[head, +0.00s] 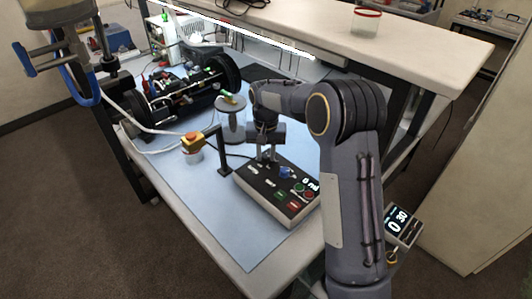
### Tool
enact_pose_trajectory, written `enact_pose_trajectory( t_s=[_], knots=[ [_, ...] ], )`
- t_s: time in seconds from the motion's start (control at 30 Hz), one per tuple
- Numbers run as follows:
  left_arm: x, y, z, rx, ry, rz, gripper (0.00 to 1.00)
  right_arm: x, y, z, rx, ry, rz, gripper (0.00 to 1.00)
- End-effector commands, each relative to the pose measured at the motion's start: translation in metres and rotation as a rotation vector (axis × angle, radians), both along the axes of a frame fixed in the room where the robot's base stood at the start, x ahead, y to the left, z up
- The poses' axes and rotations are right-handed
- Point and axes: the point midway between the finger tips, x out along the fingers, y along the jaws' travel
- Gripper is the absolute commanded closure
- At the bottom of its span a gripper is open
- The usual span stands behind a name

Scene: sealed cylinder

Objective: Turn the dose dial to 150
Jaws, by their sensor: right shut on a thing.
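A black control box (258,187) with a sloped top lies on the blue mat. It has a blue knob (286,172), green and red buttons and a small display (310,184) that seems to read 0 ml. My right gripper (267,157) points down at the back left part of the box top, left of the blue knob. Its fingers are shut on a dial there, which they mostly hide. I cannot read the dial's scale or pointer.
An open black-ringed cylinder assembly (180,90) lies behind. A separate display (402,221) reads 0 30. The mat's front left (215,215) is clear.

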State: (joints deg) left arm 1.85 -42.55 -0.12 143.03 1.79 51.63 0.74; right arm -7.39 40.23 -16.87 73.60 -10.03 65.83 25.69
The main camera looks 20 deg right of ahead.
Motion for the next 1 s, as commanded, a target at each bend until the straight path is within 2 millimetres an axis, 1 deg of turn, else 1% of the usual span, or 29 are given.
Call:
enact_pose_trajectory(
  t_s=[0.27,0.3,0.43,0.67,0.77,0.87,1.0],
  knots=[
    [0.0,0.0,0.0,0.0,0.0,0.0,0.65,0.002,0.0,0.002,-0.001,-0.008,0.0,0.98],
    [0.0,0.0,0.0,0.0,0.0,0.0,0.65,0.002,0.0,0.002,-0.001,-0.007,0.001,0.7],
    [0.0,0.0,0.0,0.0,0.0,0.0,0.65,0.001,0.0,0.001,-0.001,-0.005,0.001,0.53],
    [0.0,0.0,0.0,0.0,0.0,0.0,0.65,0.001,0.0,0.001,0.0,-0.002,0.001,0.53],
    [0.0,0.0,-0.001,0.0,0.0,0.0,0.65,0.001,0.0,0.004,0.0,-0.003,0.002,0.53],
    [0.0,0.0,-0.003,0.0,0.0,0.0,0.65,0.002,0.0,0.015,-0.001,-0.006,0.002,0.53],
    [0.0,0.0,-0.006,0.0,0.0,0.0,0.65,0.002,0.0,0.04,-0.001,-0.008,0.001,0.53]
  ],
)
